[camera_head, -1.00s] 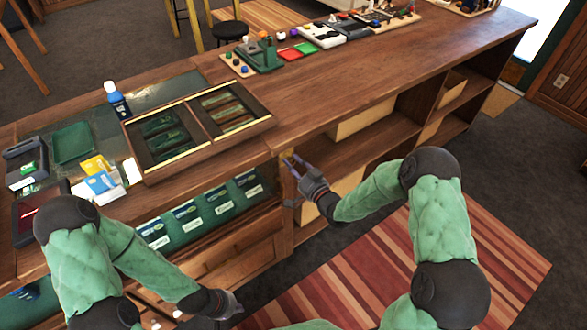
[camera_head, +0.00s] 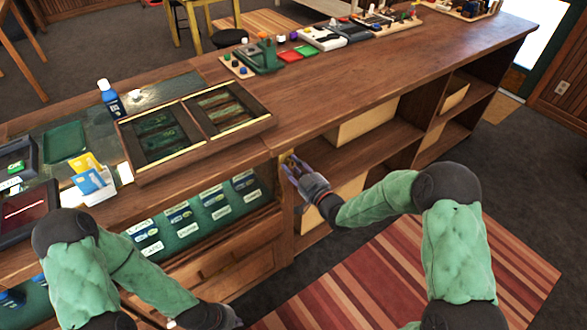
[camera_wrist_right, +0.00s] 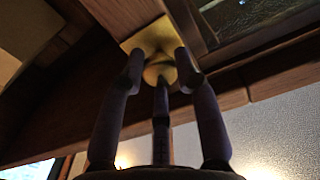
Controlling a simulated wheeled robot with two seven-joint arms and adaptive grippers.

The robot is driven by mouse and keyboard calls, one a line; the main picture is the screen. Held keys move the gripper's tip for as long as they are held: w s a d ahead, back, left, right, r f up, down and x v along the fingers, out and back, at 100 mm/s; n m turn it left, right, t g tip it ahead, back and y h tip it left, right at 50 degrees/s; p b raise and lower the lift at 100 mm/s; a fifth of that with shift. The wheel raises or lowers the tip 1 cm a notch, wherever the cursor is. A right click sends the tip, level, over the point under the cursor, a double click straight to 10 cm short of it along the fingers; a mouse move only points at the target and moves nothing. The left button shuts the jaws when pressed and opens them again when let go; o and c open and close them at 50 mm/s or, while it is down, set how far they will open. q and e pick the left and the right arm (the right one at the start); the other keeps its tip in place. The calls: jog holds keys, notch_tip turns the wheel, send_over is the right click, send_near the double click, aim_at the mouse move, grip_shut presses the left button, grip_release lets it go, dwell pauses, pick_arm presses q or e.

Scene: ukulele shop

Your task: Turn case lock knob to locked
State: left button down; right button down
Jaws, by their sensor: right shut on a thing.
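The brass lock knob (camera_wrist_right: 160,70) sits on a brass plate (camera_wrist_right: 146,38) on the wooden counter front, beside the glass display case (camera_head: 205,215). In the head view the knob is mostly hidden behind my right gripper (camera_head: 293,166). The right gripper (camera_wrist_right: 160,75) is shut on the knob, with its fingers on either side of it in the right wrist view. I cannot tell the lock's exact angle. My left gripper (camera_head: 228,318) is low at the bottom of the head view, in front of the drawers, and its fingers are too small and dark to read.
The wooden counter (camera_head: 330,90) carries a divided display tray (camera_head: 190,118), a blue bottle (camera_head: 110,98) and cards (camera_head: 88,175). Open shelves (camera_head: 375,145) lie right of the right gripper. A striped rug (camera_head: 400,265) covers the floor in front.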

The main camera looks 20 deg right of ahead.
jog(key=shift+f, duration=0.1)
dwell(0.3)
jog(key=c, duration=0.9)
grip_release()
jog(key=v, duration=1.2)
